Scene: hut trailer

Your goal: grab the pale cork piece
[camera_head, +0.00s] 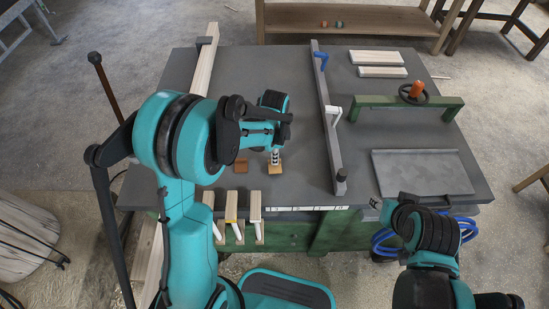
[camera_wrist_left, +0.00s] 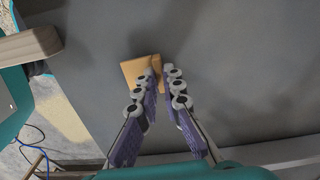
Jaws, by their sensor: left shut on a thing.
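The pale cork piece (camera_head: 275,169) is a small, flat tan square near the front edge of the grey table, below my left gripper (camera_head: 275,158). In the left wrist view the cork piece (camera_wrist_left: 134,71) shows orange-tan, with my left gripper (camera_wrist_left: 161,66) shut on its right edge. The fingertips hide part of that edge. Whether the piece is lifted off the table cannot be told. My right gripper (camera_head: 379,204) is at the table's front right edge, small and partly out of sight; its opening is unclear.
A darker brown piece (camera_head: 240,166) lies just left of the cork. A long grey fence (camera_head: 328,120) crosses the grey table (camera_head: 215,105). Right of it are pale wooden blocks (camera_head: 377,58), a green bar (camera_head: 385,101) and a grey plate (camera_head: 421,172). The table's back middle is clear.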

